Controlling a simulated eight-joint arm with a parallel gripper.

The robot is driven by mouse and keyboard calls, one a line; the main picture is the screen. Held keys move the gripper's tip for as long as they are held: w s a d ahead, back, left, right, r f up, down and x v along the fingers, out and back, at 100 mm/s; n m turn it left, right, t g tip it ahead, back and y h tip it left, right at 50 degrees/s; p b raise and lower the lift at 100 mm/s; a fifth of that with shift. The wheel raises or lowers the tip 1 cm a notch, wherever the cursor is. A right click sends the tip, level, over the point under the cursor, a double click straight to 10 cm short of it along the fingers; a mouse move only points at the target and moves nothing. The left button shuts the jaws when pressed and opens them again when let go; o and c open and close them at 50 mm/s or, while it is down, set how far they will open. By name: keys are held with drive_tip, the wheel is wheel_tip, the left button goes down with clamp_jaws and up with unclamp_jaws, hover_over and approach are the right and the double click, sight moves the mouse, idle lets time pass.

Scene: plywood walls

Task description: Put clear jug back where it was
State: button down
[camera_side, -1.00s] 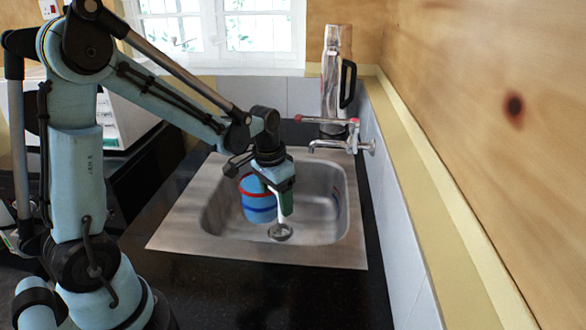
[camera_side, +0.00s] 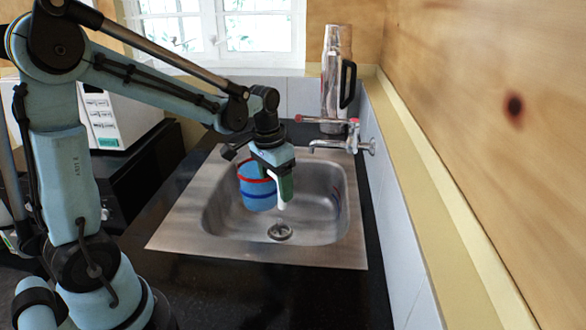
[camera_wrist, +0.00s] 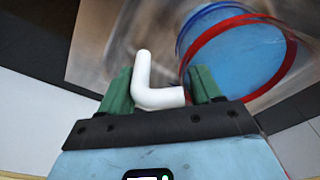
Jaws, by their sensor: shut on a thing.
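The jug (camera_side: 256,190) looks blue, with a red band at its rim and a darker blue band lower down. In the side view it hangs at the left part of the sink bowl. My gripper (camera_side: 280,190) is just right of it, its green fingers shut on the white, bent handle. The wrist view shows the handle (camera_wrist: 150,97) between the green fingers, with the jug's round shape (camera_wrist: 240,60) to the upper right. Where the handle joins the jug is hidden. I cannot tell how far the jug is above the sink floor.
The steel sink (camera_side: 320,245) has a drain (camera_side: 280,232) below my gripper. A tap (camera_side: 330,145) reaches over its back right edge. A steel flask (camera_side: 336,80) stands behind the tap. Black counter (camera_side: 290,290) in front is clear. The plywood wall (camera_side: 480,110) bounds the right.

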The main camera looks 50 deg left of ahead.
drive_tip(key=shift+r, duration=0.6)
